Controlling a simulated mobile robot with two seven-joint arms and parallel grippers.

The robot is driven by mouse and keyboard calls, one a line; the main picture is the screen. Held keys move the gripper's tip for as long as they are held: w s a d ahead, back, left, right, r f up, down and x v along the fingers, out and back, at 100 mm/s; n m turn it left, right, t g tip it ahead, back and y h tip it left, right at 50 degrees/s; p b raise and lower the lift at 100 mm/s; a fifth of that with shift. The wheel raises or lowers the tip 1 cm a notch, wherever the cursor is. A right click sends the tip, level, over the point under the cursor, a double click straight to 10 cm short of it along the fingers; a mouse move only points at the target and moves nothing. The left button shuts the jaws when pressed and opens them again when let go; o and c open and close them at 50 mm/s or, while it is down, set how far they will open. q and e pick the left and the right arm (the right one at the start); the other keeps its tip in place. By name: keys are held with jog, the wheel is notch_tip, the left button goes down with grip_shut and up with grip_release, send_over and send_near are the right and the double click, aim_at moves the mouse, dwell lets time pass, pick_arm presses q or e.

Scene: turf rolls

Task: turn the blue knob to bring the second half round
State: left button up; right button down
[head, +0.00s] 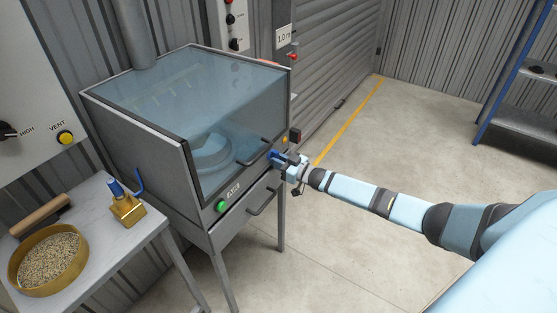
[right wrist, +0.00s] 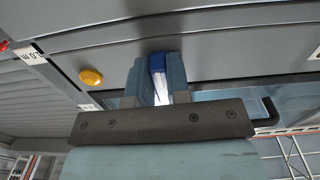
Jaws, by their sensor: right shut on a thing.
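The blue knob (head: 274,155) is on the front of the glass-topped cabinet (head: 150,160), near its right corner. My right gripper (head: 285,162) reaches it from the right in the head view. In the right wrist view the blue knob (right wrist: 157,68) sits between the two fingers of my right gripper (right wrist: 156,82), which are shut on it. Inside the cabinet, a round grey form (head: 212,152) shows dimly through the tinted glass. My left gripper is not in view.
A green button (head: 221,206) and dark handles (head: 262,202) are on the cabinet front. A yellow button (right wrist: 91,77) is beside the knob.

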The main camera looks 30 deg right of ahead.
jog(key=shift+m, duration=0.4)
jog(key=c, duration=1.1)
grip_release()
jog(key=shift+s, duration=0.1)
jog(key=v, duration=1.3)
jog(key=shift+s+d, duration=0.2)
jog(key=shift+s, duration=0.1)
